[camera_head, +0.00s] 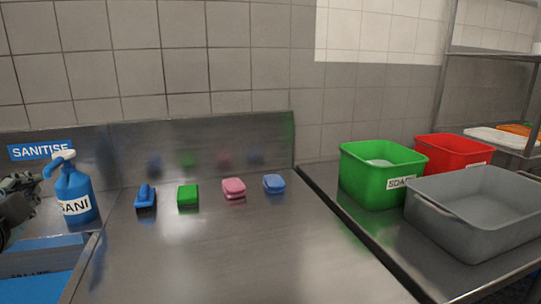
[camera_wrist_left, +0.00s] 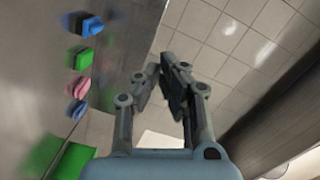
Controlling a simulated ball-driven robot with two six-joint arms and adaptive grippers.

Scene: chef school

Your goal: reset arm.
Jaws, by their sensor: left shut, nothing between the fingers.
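My left gripper (camera_head: 24,184) is at the left edge of the head view, close to the pump spout of the blue sanitiser bottle (camera_head: 75,195). I cannot tell whether it touches the bottle. In the left wrist view the left gripper (camera_wrist_left: 168,72) points toward the tiled wall, its fingers shut with nothing between them. My right gripper is not in view.
On the steel counter (camera_head: 230,260) stand a blue brush (camera_head: 146,197), a green sponge (camera_head: 188,195), a pink sponge (camera_head: 234,187) and a blue sponge (camera_head: 274,183). A green tub (camera_head: 375,180), red tub (camera_head: 450,152) and grey tub (camera_head: 470,225) stand right. The counter's front is clear.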

